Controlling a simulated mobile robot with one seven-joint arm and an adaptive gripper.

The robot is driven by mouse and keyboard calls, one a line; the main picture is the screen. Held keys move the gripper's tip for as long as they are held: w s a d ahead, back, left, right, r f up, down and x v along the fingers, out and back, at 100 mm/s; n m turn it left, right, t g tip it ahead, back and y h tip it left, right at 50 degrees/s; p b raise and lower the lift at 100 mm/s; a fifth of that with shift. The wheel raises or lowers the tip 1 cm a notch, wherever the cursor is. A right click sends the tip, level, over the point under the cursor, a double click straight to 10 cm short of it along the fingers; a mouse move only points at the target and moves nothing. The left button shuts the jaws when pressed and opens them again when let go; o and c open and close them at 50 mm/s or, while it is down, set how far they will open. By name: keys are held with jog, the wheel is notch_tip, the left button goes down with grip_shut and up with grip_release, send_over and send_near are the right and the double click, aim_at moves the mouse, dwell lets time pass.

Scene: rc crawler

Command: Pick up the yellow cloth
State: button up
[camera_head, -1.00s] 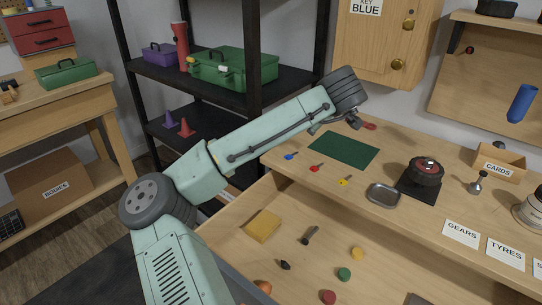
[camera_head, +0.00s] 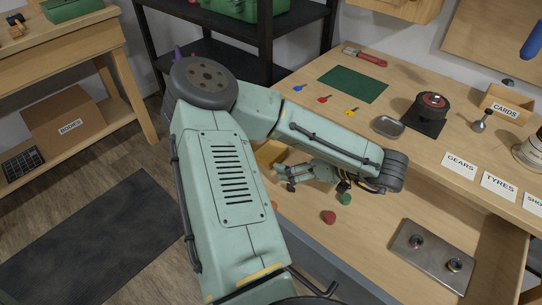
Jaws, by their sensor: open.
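The yellow cloth (camera_head: 268,152) lies in the open drawer (camera_head: 385,215) below the worktop. Only a yellow edge of it shows, with my arm covering the rest. My gripper (camera_head: 290,178) is low over the drawer, just below and to the right of the visible part of the cloth in the picture. Its jaws are open, and I see nothing held in them. I cannot tell how high they are above the drawer floor.
A red piece (camera_head: 328,217) and a green piece (camera_head: 345,199) lie in the drawer near my gripper. A metal plate with two round parts (camera_head: 428,257) is to their right. Keys, a green mat (camera_head: 353,84) and a metal tray (camera_head: 387,127) are on the worktop.

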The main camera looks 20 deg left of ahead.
aim_at(273, 151)
jog(key=x, duration=0.3)
jog(key=shift+w, duration=0.1)
jog(key=p+x, duration=0.1)
jog(key=x, duration=0.3)
jog(key=shift+w+a+r+p, duration=0.2)
jog(key=shift+a+p, duration=0.15)
jog(key=shift+a, duration=0.05)
jog(key=shift+w+a+f, duration=0.15)
jog(key=shift+a+f, duration=0.15)
jog(key=c, duration=1.1)
jog(key=shift+r, duration=0.1)
jog(key=shift+c, duration=0.2)
